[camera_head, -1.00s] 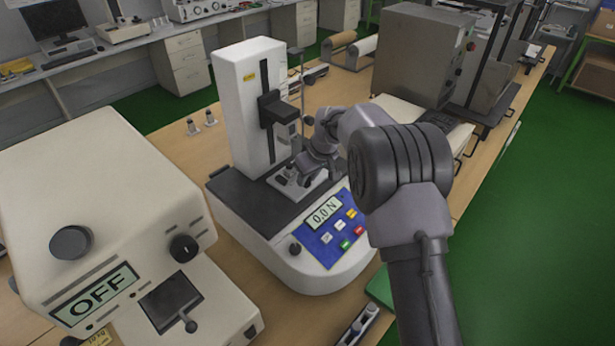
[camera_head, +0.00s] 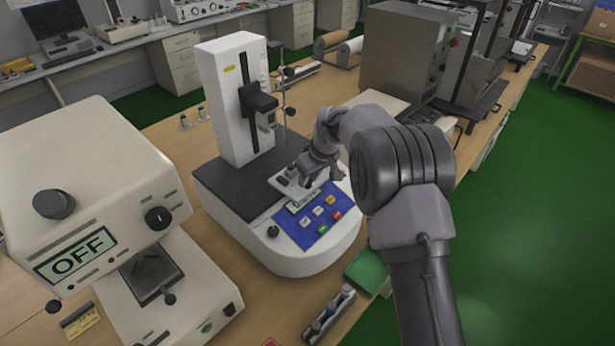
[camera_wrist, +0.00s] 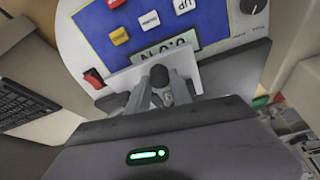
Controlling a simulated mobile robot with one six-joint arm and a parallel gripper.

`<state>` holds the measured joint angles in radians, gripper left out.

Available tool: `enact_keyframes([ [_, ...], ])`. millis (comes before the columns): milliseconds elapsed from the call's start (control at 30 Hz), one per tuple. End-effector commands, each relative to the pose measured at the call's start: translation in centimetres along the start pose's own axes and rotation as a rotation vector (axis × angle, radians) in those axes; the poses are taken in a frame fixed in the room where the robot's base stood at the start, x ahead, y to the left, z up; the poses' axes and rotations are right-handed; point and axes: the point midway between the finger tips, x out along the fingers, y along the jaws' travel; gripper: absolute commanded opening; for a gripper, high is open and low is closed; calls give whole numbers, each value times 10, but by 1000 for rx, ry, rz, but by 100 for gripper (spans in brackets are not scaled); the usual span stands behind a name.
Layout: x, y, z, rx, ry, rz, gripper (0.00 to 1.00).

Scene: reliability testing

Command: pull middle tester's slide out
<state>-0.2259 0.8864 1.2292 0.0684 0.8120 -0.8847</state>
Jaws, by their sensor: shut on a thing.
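The middle tester (camera_head: 234,95) is a white machine with an upright column, a dark bed and a blue panel (camera_head: 318,219) with coloured buttons. Its slide (camera_head: 284,184), a light plate, sits at the bed's front and overhangs the panel, partly covering the display. My gripper (camera_head: 312,172) is over the slide. In the wrist view my gripper (camera_wrist: 160,92) is shut on the slide's dark knob (camera_wrist: 159,76), with the plate (camera_wrist: 124,78) around it and the display (camera_wrist: 166,51) just beyond. My arm hides part of the slide's right side in the head view.
A white tester reading OFF (camera_head: 80,170) stands at the left. A grey metal box (camera_head: 405,58) and more equipment stand behind my arm. A green block (camera_head: 368,268) and a small rack (camera_head: 328,314) lie near the front edge. Green floor is clear at the right.

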Motion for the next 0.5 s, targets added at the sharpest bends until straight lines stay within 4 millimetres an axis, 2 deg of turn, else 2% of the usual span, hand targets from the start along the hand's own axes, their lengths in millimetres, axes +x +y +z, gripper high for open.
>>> enact_keyframes([
  [300, -2, 0, -2, 1, 4, 1, 0],
  [333, -2, 0, -2, 1, 4, 1, 31],
  [433, -2, 0, -2, 1, 4, 1, 49],
  [500, -2, 0, -2, 1, 4, 1, 49],
])
